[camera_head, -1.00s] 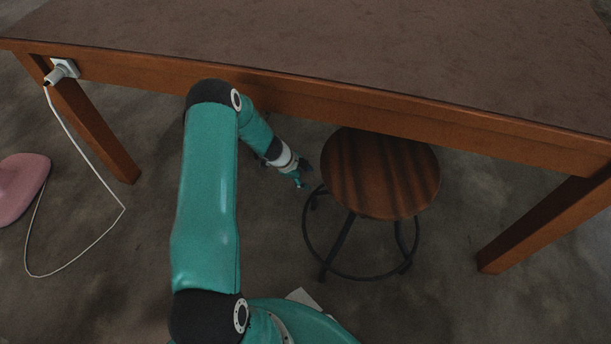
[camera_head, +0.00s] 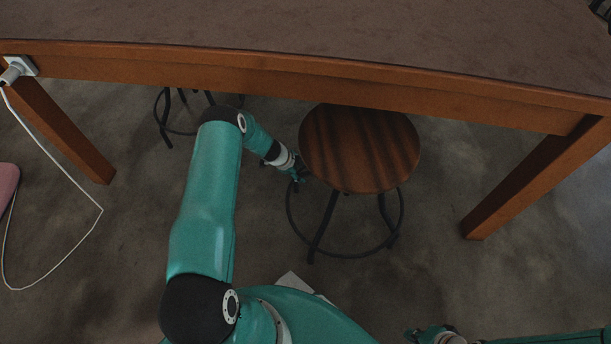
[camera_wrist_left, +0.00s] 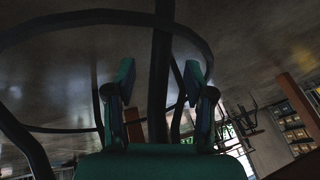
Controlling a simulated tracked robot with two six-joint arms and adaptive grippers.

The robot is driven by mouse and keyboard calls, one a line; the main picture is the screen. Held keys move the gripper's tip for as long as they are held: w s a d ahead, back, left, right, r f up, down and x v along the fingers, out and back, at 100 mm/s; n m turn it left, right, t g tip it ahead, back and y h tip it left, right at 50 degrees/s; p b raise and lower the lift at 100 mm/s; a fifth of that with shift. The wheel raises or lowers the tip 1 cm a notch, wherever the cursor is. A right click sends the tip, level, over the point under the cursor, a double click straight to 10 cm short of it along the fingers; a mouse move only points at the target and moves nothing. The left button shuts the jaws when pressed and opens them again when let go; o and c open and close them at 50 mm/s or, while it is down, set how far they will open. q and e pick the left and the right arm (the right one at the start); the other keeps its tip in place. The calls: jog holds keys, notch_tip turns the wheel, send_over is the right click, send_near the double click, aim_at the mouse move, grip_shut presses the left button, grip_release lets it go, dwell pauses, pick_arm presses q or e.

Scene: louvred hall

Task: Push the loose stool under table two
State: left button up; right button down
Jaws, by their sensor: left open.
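The loose stool (camera_head: 360,150) has a round dark wooden seat, black legs and a foot ring. It stands upright at the front edge of the table (camera_head: 300,85), whose apron hides the back rim of the seat. My left gripper (camera_head: 299,173) is at the left side of the stool, just below the seat. In the left wrist view its open fingers (camera_wrist_left: 160,82) are spread, with a black stool leg (camera_wrist_left: 161,50) showing between them. I cannot tell whether they touch it. My right gripper (camera_head: 418,335) is at the bottom edge, partly cut off.
Another stool's black legs and ring (camera_head: 165,120) show under the table at the left. Table legs stand at left (camera_head: 70,135) and right (camera_head: 535,180). A white cable (camera_head: 60,145) hangs from a socket (camera_head: 18,68) to the floor. Floor right of the stool is clear.

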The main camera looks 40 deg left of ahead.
pick_arm(q)
jog(key=shift+b+x, duration=0.6)
jog(key=shift+x, duration=1.35)
grip_shut()
